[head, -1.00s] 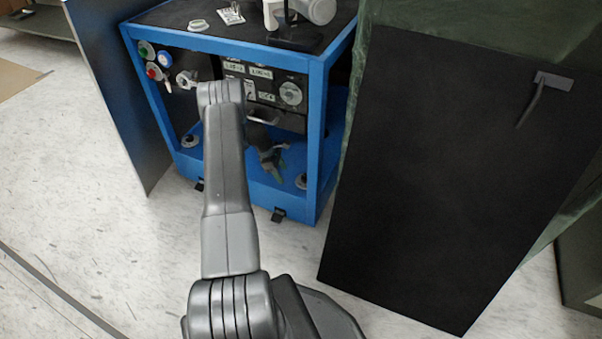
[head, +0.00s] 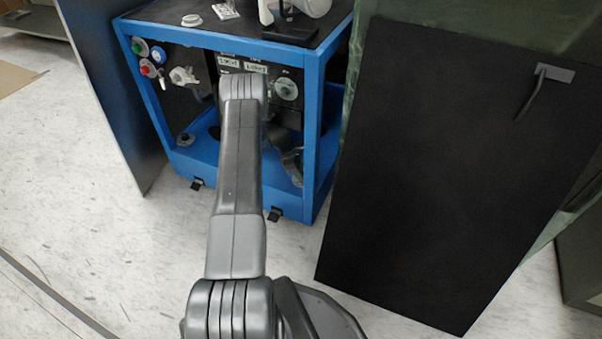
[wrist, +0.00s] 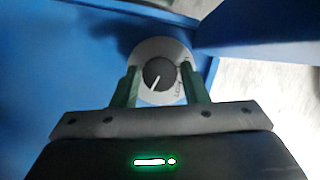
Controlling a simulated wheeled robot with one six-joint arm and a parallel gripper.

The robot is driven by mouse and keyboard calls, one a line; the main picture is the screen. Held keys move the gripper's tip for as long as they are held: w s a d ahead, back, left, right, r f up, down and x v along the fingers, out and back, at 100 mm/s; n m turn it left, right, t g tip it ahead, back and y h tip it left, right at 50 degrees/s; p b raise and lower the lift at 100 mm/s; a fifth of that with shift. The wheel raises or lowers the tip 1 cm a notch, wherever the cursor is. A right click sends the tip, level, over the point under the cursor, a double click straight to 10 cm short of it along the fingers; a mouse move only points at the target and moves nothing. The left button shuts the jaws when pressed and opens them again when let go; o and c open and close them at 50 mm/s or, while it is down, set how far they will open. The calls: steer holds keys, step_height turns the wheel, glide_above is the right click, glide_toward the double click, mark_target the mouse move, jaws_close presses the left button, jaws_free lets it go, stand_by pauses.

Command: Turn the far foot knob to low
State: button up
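A dark round foot knob (wrist: 158,73) with a white pointer line sits on a pale grey dial disc (wrist: 158,48) on the blue floor of the cart. The pointer runs toward the lower left in the wrist view; small lettering on the disc's right is too blurred to read. My gripper (wrist: 159,76) is open, its two green fingers on either side of the knob; I cannot tell whether they touch it. In the head view my gripper (head: 291,160) is low at the cart's right front corner, mostly behind my arm. Another foot knob (head: 185,139) stands at the left front.
The blue-framed cart (head: 316,120) carries a panel with a grey round dial (head: 286,89), coloured buttons and a valve. A dark upright panel (head: 430,170) stands close on the right, another panel (head: 110,90) on the left. The floor in front is clear.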

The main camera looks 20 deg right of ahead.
steer(key=c, duration=0.5)
steer(key=shift+n+t+h, duration=0.3)
steer(key=shift+n+t, duration=0.3)
steer(key=shift+n, duration=1)
steer(key=o, duration=1)
steer(key=shift+c, duration=0.2)
